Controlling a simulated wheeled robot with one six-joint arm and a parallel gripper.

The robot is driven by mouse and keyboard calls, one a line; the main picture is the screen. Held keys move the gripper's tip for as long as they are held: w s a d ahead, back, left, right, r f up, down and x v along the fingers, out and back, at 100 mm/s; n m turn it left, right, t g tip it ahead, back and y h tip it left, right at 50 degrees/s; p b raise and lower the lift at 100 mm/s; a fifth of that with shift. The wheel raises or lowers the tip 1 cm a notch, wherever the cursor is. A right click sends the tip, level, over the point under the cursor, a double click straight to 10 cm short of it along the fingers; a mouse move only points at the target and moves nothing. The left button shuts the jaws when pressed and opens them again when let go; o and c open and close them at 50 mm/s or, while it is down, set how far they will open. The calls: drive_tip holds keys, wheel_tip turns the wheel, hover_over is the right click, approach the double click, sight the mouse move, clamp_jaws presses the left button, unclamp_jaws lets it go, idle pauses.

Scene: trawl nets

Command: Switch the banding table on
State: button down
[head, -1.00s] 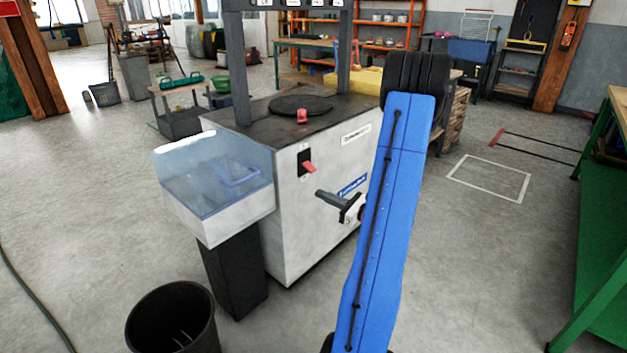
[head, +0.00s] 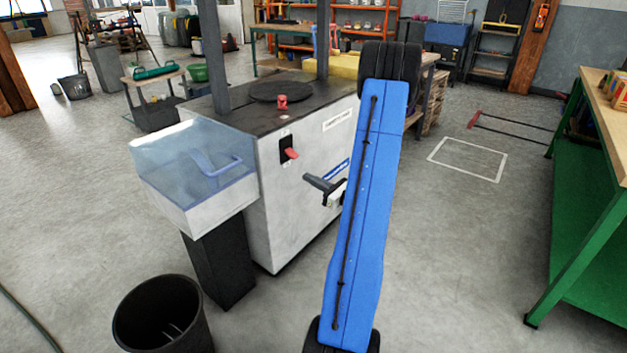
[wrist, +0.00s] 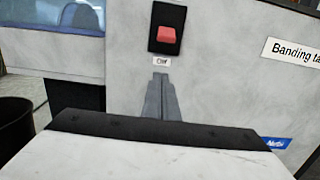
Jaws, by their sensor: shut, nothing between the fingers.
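The banding table (head: 300,215) is a pale cabinet with a dark top and a round black plate. On its front is a black switch plate with a red lever (head: 291,153); the lever tilts down and outward. In the wrist view the red lever (wrist: 166,34) sits low on its black plate, above a small label that seems to read "Off". My gripper (head: 306,178) is shut and empty, in front of the cabinet, right of and below the switch in the head view. In the wrist view its fingertips (wrist: 160,78) point up just below that label. I cannot tell the gap to the panel.
A clear bin (head: 195,165) on a dark stand is fixed at the cabinet's left. A black bucket (head: 160,318) stands on the floor in front. A red knob (head: 282,101) is on the top. A green workbench (head: 590,190) stands at the right. Floor between is free.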

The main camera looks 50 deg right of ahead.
sight(292, 153)
drive_tip(key=w, duration=0.6)
drive_tip(key=shift+w+a+r, duration=0.25)
drive_tip(key=shift+a, duration=0.05)
drive_tip(key=shift+w+r, duration=0.15)
drive_tip(key=shift+r, duration=0.15)
drive_tip(key=shift+s+r, duration=0.4)
drive_tip(key=shift+r, duration=0.4)
drive_tip(key=shift+s+r, duration=0.35)
drive_tip(key=shift+r, duration=0.4)
drive_tip(key=shift+d, duration=0.15)
